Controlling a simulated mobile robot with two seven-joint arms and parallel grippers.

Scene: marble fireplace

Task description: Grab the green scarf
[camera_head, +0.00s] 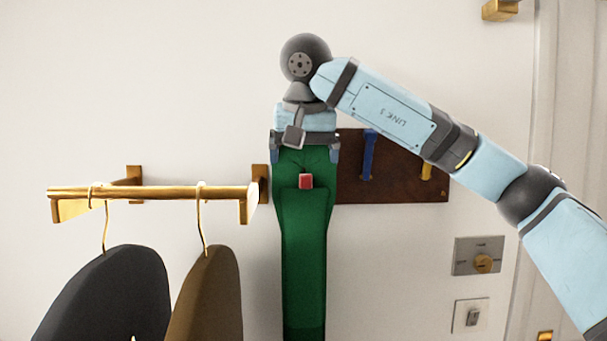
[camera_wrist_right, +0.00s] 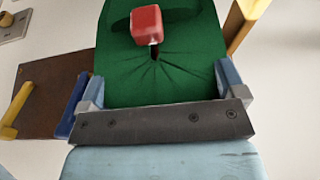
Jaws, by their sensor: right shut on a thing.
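The green scarf (camera_head: 304,230) hangs down in front of the white wall in the head view, gathered at its top. A red peg end (camera_head: 306,181) shows against its upper part. My right gripper (camera_head: 305,155) is at the top of the scarf, with one finger on each side, shut on it. In the right wrist view the scarf (camera_wrist_right: 160,75) fills the space between the fingers of the gripper (camera_wrist_right: 165,90), with folds running to the red peg (camera_wrist_right: 147,24). My left gripper is not in view.
A dark brown peg board (camera_head: 390,190) with a blue peg (camera_head: 367,155) and a yellow peg (camera_head: 427,172) is behind the scarf. A brass rail (camera_head: 150,192) with dark and brown garments on hangers is close on the left. A wall switch plate (camera_head: 479,256) is at right.

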